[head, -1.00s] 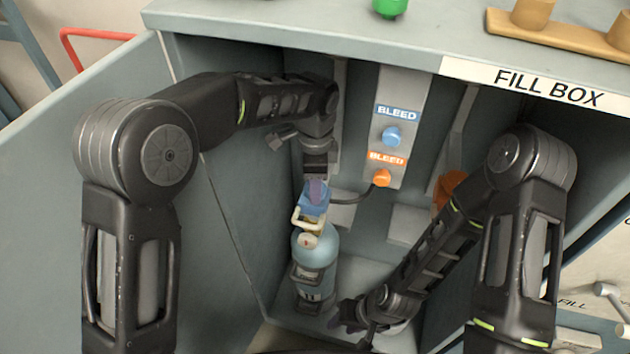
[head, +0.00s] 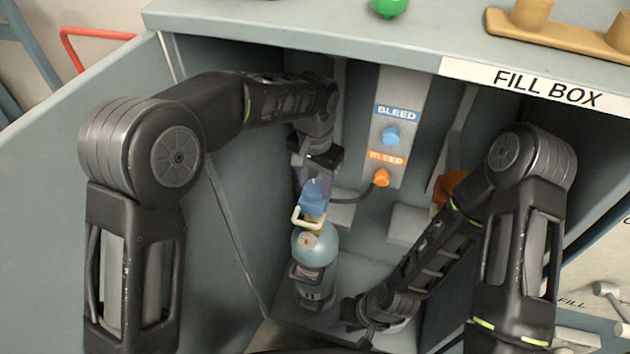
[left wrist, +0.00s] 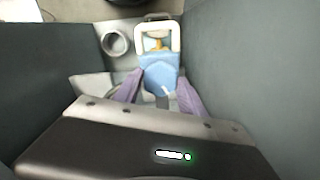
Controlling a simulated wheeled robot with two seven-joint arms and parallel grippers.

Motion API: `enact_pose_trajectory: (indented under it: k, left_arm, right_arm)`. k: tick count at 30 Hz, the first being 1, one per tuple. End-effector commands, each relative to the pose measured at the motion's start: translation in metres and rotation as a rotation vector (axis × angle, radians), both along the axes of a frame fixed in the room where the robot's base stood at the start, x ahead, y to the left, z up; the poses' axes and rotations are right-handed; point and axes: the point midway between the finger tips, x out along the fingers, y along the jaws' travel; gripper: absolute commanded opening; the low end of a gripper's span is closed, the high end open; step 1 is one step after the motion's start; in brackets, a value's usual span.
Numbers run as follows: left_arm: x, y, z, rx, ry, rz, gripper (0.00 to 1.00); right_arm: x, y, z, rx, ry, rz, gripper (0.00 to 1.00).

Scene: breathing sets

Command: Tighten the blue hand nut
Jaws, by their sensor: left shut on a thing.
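The blue hand nut (head: 314,196) sits at the top of the blue cylinder (head: 315,248), next to a cream U-shaped yoke (head: 308,219). My left gripper (head: 314,184) comes down from above and is shut on the blue hand nut. In the left wrist view the blue hand nut (left wrist: 160,74) shows between the two purple fingers of my left gripper (left wrist: 161,92), with the pale yoke (left wrist: 158,36) beyond it. My right gripper (head: 350,318) is low in front of the box, right of the cylinder's base; its jaws are too small and dark to read.
The fill box (head: 420,65) surrounds the cylinder, with its open door (head: 80,180) on the left. A blue bleed knob (head: 391,136) and an orange bleed knob (head: 381,177) are on the back panel. A dark hose (head: 352,198) runs near the nut.

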Motion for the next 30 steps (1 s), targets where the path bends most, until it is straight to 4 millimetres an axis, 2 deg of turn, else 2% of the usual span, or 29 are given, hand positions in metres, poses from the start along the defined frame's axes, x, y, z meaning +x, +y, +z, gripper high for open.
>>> enact_pose_trajectory:
  k: [30]
  left_arm:
    - [0.0005,-0.0001,0.0013,-0.001,-0.002,0.964,0.07]
  right_arm:
    - [0.0000,0.0001,0.0075,0.000,0.000,0.000,0.36]
